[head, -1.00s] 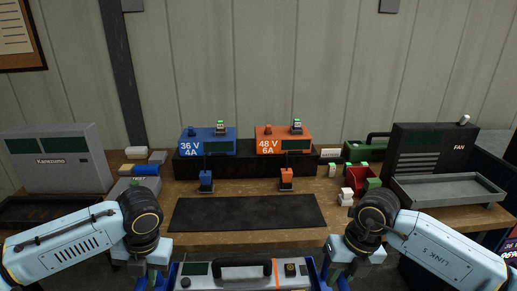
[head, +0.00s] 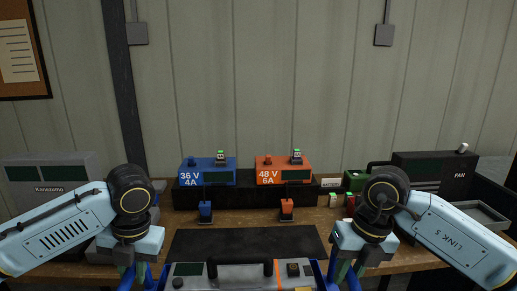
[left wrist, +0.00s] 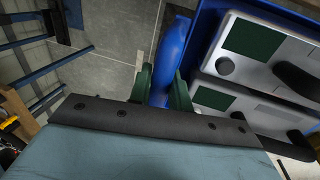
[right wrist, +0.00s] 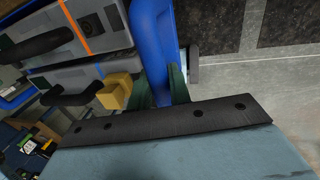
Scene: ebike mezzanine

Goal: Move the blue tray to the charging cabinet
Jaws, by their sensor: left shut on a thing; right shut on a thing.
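The blue tray (left wrist: 205,35) holds grey cases with black handles (head: 238,272). It shows at the bottom of the head view, in front of the bench, mostly cut off by the frame. My left gripper (head: 136,272) is shut on the tray's left blue handle, with its green fingers either side of it in the left wrist view (left wrist: 160,85). My right gripper (head: 347,270) is shut on the right blue handle, which also shows in the right wrist view (right wrist: 150,40). I cannot make out a charging cabinet in these frames.
A wooden bench (head: 400,262) stands ahead, with a black mat (head: 245,243). Behind are a blue charger (head: 207,172) and an orange charger (head: 284,170). A grey Kanezumo box (head: 50,175) stands left and a FAN unit (head: 440,168) right. Grey floor (left wrist: 110,60) shows beside the tray.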

